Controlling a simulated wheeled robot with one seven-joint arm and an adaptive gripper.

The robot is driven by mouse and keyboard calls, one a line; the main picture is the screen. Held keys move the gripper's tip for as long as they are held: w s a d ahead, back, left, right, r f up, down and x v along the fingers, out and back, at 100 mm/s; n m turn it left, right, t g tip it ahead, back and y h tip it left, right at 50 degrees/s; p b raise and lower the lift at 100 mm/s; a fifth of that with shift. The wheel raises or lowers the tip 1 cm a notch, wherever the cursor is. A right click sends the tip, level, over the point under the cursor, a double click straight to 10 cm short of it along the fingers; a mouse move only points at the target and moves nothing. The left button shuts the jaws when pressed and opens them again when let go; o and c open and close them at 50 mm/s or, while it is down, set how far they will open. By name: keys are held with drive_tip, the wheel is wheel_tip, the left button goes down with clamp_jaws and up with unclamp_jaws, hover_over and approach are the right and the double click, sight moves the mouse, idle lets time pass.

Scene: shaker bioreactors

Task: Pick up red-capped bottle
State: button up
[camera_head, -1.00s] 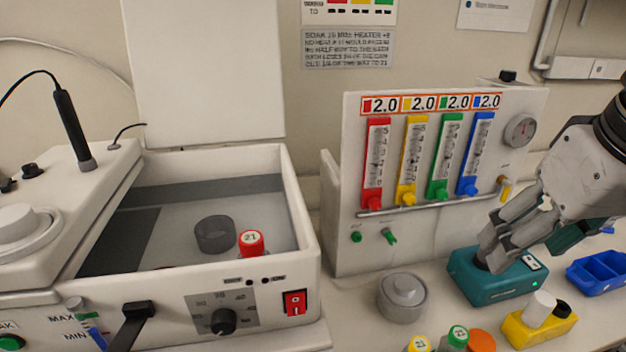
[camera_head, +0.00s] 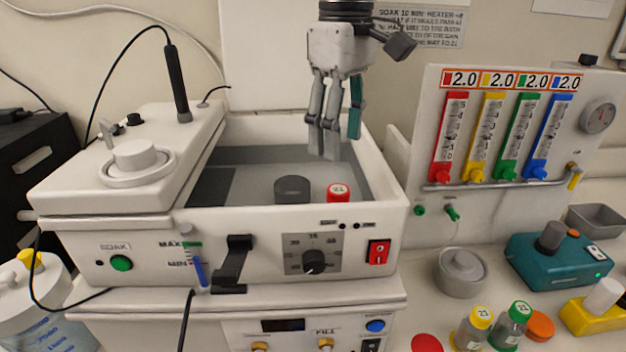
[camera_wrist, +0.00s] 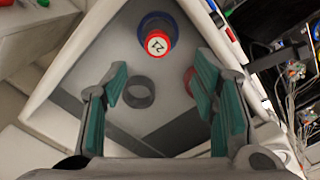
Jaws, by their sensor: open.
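The red-capped bottle (camera_head: 338,193) stands in the open water bath (camera_head: 215,215), its numbered cap facing up. Its lower part is hidden by the bath's front wall in the head view. In the wrist view, the red-capped bottle (camera_wrist: 157,44) shows near the top centre, with blue around its lower part. My gripper (camera_head: 324,152) hangs fingers-down over the bath, above the bottle and apart from it. In the wrist view, my gripper's teal-padded fingers (camera_wrist: 166,80) are spread with nothing between them; the bottle lies beyond the tips.
An empty dark ring (camera_head: 292,188) sits left of the bottle. Another red item (camera_wrist: 189,82) is partly hidden behind the right finger. The bath walls surround the bottle. A flowmeter panel (camera_head: 413,165), grey round container (camera_head: 461,272) and teal device (camera_head: 525,262) stand right.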

sight(338, 189)
wheel_tip(338, 189, down, 10)
drive_tip(key=shift+w+d+f+p, duration=0.1)
drive_tip(key=shift+f+p, duration=0.15)
drive_tip(key=shift+p, duration=0.45)
clamp_jaws()
